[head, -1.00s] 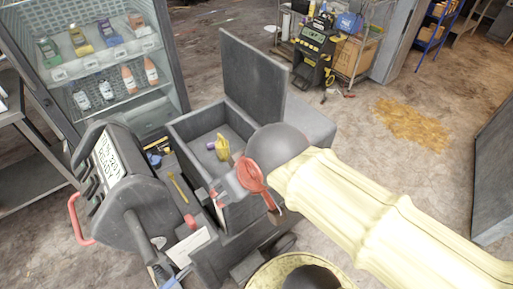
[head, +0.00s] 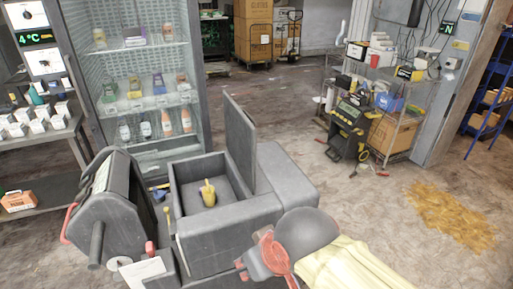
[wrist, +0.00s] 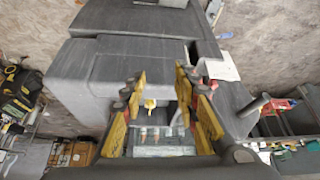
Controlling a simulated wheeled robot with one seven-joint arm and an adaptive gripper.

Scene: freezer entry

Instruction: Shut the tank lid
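The tank (head: 205,247) is a grey open-topped box in the middle of the head view. Its flat grey lid (head: 240,142) stands upright along the right side of the opening. A yellow object (head: 208,193) is inside the tank; it also shows between my fingers in the wrist view (wrist: 150,104). My gripper (wrist: 160,78) is open and empty in the wrist view, its yellow-padded fingers apart over grey surfaces. In the head view my arm comes in at the lower right, in front of the tank; the fingertips cannot be made out there.
A dark drum-like machine (head: 112,213) with a red handle stands left of the tank. A glass-front fridge (head: 140,95) with bottles is behind. A wire cart (head: 402,130) and a black-yellow machine (head: 348,128) stand at the back right. Floor right of the tank is open.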

